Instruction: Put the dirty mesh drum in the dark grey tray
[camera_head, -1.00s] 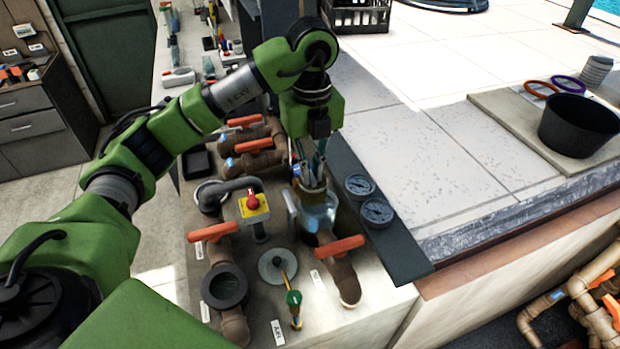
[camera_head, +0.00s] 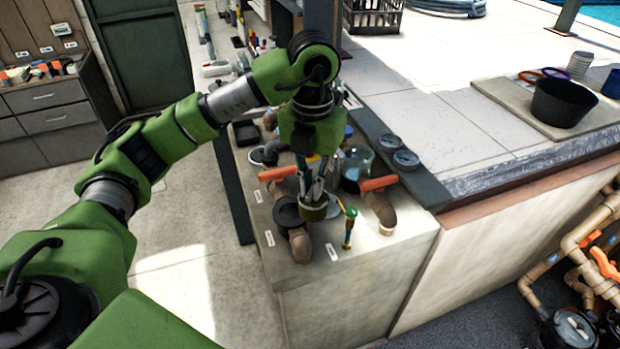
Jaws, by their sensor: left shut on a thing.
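My left gripper (camera_head: 312,192) points down over the near part of the bench. It is shut on a short round piece with an olive-brown rim (camera_head: 313,211), likely the dirty mesh drum; the fingers hide much of it. The piece is apart from the clear round housing (camera_head: 358,163), which stands behind it to the right. A small dark square tray-like thing (camera_head: 246,132) sits on the bench farther back; I cannot tell if it is the dark grey tray. My right gripper is not in view.
Brown pipes with orange handles (camera_head: 379,183) crowd the bench. A black pipe ring (camera_head: 287,211) is just left of the held piece. Two gauges (camera_head: 390,142) and a black tub (camera_head: 563,102) stand farther right.

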